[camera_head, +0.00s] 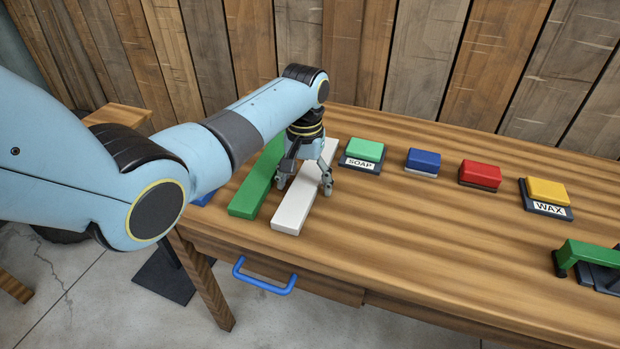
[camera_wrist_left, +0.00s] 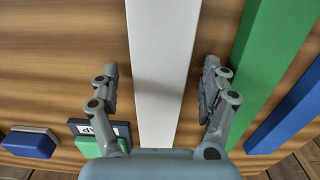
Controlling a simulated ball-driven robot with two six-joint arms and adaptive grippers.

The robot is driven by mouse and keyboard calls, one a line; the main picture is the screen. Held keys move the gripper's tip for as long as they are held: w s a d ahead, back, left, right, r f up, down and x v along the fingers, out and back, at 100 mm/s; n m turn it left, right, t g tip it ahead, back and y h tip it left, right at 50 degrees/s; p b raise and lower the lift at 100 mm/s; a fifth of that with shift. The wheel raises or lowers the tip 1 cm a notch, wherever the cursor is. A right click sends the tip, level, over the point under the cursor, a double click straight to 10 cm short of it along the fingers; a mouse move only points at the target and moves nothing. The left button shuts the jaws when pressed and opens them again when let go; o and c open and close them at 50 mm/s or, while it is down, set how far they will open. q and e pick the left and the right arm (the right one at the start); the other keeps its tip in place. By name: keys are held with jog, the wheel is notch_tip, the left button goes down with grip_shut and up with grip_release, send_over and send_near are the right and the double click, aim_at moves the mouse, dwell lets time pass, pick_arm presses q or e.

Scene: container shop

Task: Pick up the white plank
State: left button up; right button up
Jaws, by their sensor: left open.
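The white plank (camera_head: 296,203) lies flat on the wooden table, to the right of a green plank (camera_head: 252,190). My left gripper (camera_head: 306,181) is low over the plank, and its arm comes in from the left. In the left wrist view the white plank (camera_wrist_left: 161,62) runs between the two open fingers of the gripper (camera_wrist_left: 160,90). There is a visible gap on each side, and neither finger appears to touch it. The gripper hides part of the plank in the head view. My right gripper is not in view.
The green plank (camera_wrist_left: 270,55) and a blue plank (camera_wrist_left: 290,112) lie beside the white one. A green soap block (camera_head: 365,149), a blue block (camera_head: 424,158), a red block (camera_head: 480,173) and a yellow wax block (camera_head: 548,189) stand to the right. The front middle of the table is clear.

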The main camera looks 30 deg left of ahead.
pick_arm(q)
jog(key=c, duration=1.3)
jog(key=shift+c, duration=0.6)
jog(key=shift+r, duration=0.15)
